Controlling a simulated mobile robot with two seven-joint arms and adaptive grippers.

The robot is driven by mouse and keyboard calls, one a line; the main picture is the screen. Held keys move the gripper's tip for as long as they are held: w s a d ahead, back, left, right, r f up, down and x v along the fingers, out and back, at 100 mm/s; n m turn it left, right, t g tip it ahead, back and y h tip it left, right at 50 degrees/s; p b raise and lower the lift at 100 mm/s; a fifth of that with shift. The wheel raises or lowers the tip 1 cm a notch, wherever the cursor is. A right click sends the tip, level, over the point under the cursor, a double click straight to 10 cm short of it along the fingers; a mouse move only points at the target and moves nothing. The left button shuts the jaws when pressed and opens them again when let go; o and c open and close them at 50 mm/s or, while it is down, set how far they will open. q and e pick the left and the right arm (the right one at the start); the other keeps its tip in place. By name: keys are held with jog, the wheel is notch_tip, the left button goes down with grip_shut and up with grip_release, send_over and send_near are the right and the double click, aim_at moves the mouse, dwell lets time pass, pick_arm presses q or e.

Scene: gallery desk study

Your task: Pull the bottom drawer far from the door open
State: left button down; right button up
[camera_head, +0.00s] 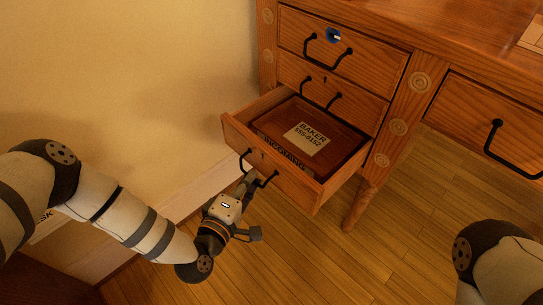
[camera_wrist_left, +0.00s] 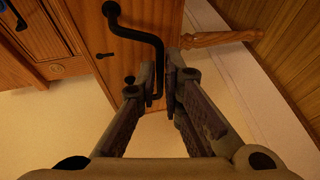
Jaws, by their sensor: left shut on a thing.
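The bottom drawer (camera_head: 275,165) of the left stack of the wooden desk stands pulled out, and its inside shows. Its black handle (camera_head: 247,166) also shows in the left wrist view (camera_wrist_left: 143,38). My left gripper (camera_head: 250,184) is at the drawer front and shut on the handle; in the left wrist view the fingers (camera_wrist_left: 163,92) close around one end of the bar. My right gripper is out of view; only part of my right arm shows at the lower right of the head view.
A desk leg (camera_head: 362,200) stands to the right. The wooden floor (camera_head: 330,260) in front is clear.

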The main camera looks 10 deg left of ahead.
pick_arm(q)
jog(key=s+a+p, duration=0.2)
jog(key=s+a, duration=0.3)
jog(key=s, duration=0.2)
jog(key=shift+s+a, duration=0.25)
jog(key=shift+s, duration=0.15)
jog(key=c, duration=1.7)
grip_release()
jog(key=v, duration=1.2)
